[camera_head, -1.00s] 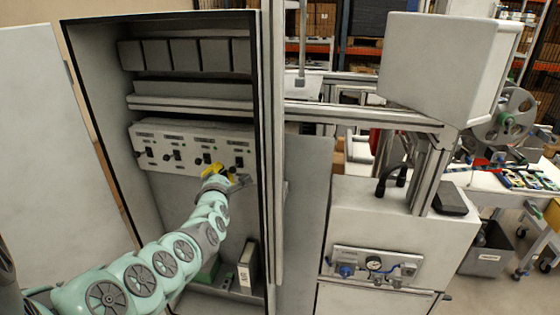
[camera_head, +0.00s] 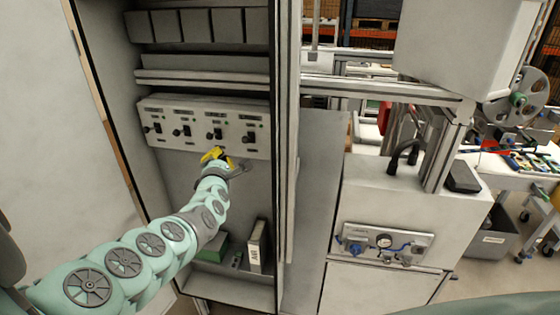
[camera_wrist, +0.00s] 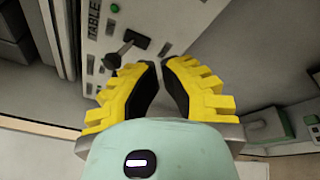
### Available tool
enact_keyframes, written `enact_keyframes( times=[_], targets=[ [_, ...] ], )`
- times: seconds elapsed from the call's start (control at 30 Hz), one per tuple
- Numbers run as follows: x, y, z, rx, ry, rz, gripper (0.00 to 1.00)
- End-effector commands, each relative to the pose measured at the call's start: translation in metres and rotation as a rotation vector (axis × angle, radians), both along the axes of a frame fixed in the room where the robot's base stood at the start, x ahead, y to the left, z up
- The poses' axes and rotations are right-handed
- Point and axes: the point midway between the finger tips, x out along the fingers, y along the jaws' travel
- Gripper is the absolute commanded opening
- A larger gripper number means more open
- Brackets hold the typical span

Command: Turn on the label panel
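The switch panel (camera_head: 205,148) is a grey box inside the open cabinet, with a row of black lever switches. Its labels are too small to read in the head view. In the wrist view a black lever switch (camera_wrist: 118,54) stands just beyond my left fingertip, with a green button (camera_wrist: 115,8) beside it. Lettering at the upper left seems to read "TABLE", partly cut off. My gripper (camera_head: 214,154) has yellow fingers and is just below the third switch from the left (camera_head: 215,134). In the wrist view its fingertips (camera_wrist: 160,64) are nearly together, with nothing between them.
The cabinet's frame (camera_head: 287,150) stands close to the right of my arm. A white binder (camera_head: 257,245) and a green box (camera_head: 212,247) are on the cabinet floor. A machine with a gauge panel (camera_head: 385,243) stands to the right.

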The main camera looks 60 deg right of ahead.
Motion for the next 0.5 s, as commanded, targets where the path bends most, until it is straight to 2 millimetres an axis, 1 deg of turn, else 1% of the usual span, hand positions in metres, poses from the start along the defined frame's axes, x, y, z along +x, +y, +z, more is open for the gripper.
enact_keyframes(
  times=[0.1,0.5],
  targets=[
    [-0.004,0.005,0.008,-0.01,0.002,0.0,0.0],
    [-0.019,0.023,0.012,-0.008,0.001,-0.003,0.0]
  ],
)
